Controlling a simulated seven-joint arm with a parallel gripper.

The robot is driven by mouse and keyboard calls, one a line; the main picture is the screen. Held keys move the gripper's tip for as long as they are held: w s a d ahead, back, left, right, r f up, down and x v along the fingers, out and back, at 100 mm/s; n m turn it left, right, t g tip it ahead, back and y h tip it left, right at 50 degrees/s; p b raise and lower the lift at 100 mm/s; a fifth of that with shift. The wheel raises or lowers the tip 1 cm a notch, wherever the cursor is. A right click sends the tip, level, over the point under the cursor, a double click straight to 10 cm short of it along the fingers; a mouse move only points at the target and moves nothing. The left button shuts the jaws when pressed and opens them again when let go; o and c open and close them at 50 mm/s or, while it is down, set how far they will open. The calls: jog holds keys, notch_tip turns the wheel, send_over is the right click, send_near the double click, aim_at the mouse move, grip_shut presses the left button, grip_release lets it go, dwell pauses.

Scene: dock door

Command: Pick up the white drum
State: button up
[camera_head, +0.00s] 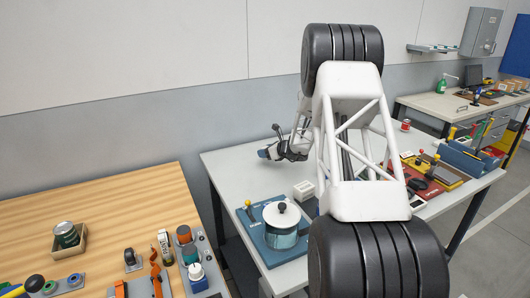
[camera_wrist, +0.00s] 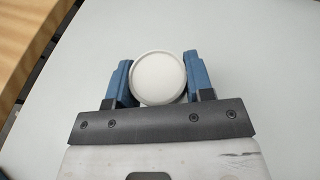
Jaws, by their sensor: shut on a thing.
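The white drum (camera_wrist: 158,78) shows in the wrist view as a round white disc with a raised rim, seen end-on. My gripper (camera_wrist: 159,68) has its two blue fingers on either side of the drum and is shut on it. In the head view my gripper (camera_head: 266,153) is over the far left part of the grey table (camera_head: 232,165). I cannot make out the drum in the head view. I cannot tell whether the drum touches the table or is held above it.
A pot with a white lid (camera_head: 282,214) stands on a blue tray (camera_head: 258,240) nearer me. A small white box (camera_head: 304,190) is beside it. A wooden table (camera_head: 110,210) with several items is at left. My arm covers the grey table's middle. Bare tabletop surrounds my gripper.

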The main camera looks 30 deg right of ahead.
jog(key=s+a, duration=0.1)
jog(key=s, duration=0.3)
jog(key=s+a+r, duration=0.1)
jog(key=s, duration=0.3)
jog(key=s+a, duration=0.2)
jog(key=s, duration=0.2)
jog(key=shift+s+r, duration=0.15)
jog(key=shift+s, duration=0.2)
